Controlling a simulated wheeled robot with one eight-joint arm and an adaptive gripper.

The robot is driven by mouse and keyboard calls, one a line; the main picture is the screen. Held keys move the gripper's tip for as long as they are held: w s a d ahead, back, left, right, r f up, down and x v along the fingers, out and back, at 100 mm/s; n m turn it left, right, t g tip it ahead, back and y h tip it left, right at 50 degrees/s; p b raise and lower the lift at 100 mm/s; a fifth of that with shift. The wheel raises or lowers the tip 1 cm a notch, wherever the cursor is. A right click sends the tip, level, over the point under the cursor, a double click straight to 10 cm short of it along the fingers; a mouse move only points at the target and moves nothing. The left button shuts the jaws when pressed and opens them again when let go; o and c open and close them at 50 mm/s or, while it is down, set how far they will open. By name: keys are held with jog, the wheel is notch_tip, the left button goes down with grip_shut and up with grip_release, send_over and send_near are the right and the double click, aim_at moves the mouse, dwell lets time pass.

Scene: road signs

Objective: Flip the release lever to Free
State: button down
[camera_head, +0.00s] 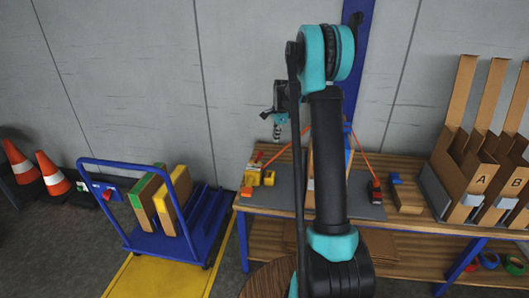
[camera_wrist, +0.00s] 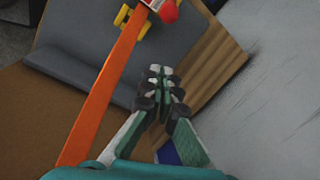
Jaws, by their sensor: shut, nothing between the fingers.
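My gripper (camera_head: 277,134) points down above the left part of the workbench. Its fingers are shut and empty; the wrist view shows the fingertips (camera_wrist: 160,85) together. Below it on the bench is a yellow device with a red part (camera_head: 258,174). In the wrist view a red piece (camera_wrist: 166,11) with yellow parts sits at the top, at the end of an orange strap (camera_wrist: 105,90). The gripper is apart from it. I cannot read a Free mark or tell the lever's position. At the strap's other end is a red and black piece (camera_head: 376,190).
The strap crosses a box largely hidden by my arm. The workbench (camera_head: 405,162) carries a grey mat (camera_head: 360,211) and cardboard bins (camera_head: 482,178). A blue cart (camera_head: 150,237) with boxes and orange cones (camera_head: 50,172) stand left. A wall is behind.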

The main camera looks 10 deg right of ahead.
aim_at(259, 157)
notch_tip(259, 157, down, 10)
jog(key=w, duration=0.2)
jog(key=shift+s+a+r, duration=0.15)
jog(key=shift+a+r, duration=0.1)
jog(key=shift+a, duration=0.45)
jog(key=shift+s+a+r, duration=0.2)
jog(key=shift+a+r, duration=0.1)
jog(key=shift+a, duration=0.4)
jog(key=shift+s+a+r, duration=0.15)
jog(key=shift+a+r, duration=0.1)
jog(key=shift+a, duration=0.45)
jog(key=shift+a, duration=0.1)
jog(key=shift+r, duration=0.1)
